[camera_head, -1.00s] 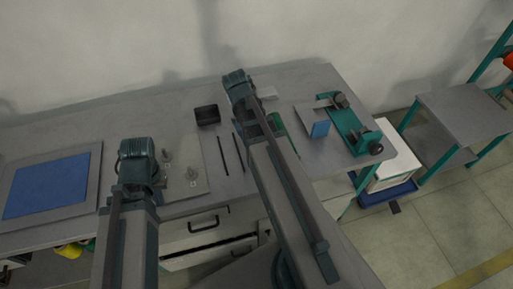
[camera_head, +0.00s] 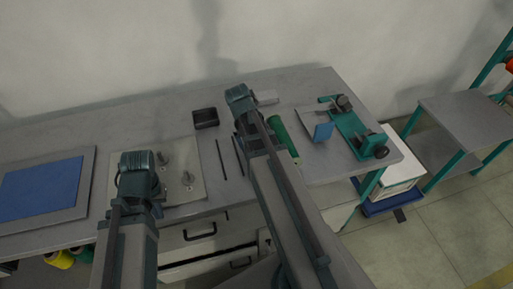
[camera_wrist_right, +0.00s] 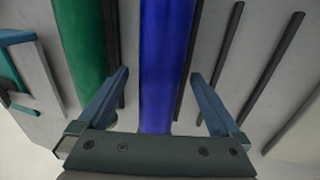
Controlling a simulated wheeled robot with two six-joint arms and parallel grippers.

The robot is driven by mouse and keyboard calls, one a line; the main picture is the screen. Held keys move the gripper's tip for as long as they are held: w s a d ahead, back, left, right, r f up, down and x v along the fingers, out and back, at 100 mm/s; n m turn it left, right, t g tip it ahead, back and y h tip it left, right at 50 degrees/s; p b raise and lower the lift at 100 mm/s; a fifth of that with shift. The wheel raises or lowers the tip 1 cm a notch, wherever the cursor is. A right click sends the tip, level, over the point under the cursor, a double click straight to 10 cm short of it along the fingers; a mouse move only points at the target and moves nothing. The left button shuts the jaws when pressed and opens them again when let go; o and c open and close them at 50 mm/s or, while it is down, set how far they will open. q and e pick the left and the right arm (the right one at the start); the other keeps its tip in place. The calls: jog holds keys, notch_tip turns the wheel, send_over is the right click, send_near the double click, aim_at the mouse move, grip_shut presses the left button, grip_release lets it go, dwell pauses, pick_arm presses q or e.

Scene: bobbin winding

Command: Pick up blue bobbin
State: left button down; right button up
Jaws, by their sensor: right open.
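The blue bobbin (camera_wrist_right: 166,65) is a long blue cylinder in the right wrist view, lying between the two fingers of my right gripper (camera_wrist_right: 160,82). That gripper is open, with a gap visible on both sides of the bobbin. In the head view my right arm's end (camera_head: 241,97) is over the table and hides the blue bobbin. A green bobbin (camera_wrist_right: 88,45) lies parallel on the left in the wrist view, and also shows in the head view (camera_head: 282,134). My left gripper (camera_head: 138,180) is near the metal plate; its fingers are hidden.
A teal winder (camera_head: 352,128) stands right of the green bobbin, near a blue upright piece (camera_head: 323,131). Dark rods (camera_head: 222,160) lie left of my right arm. A black tray (camera_head: 205,117) sits behind them. A blue mat (camera_head: 42,188) lies at far left.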

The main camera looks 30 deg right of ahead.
grip_shut()
dwell(0.3)
jog(key=shift+r, duration=0.15)
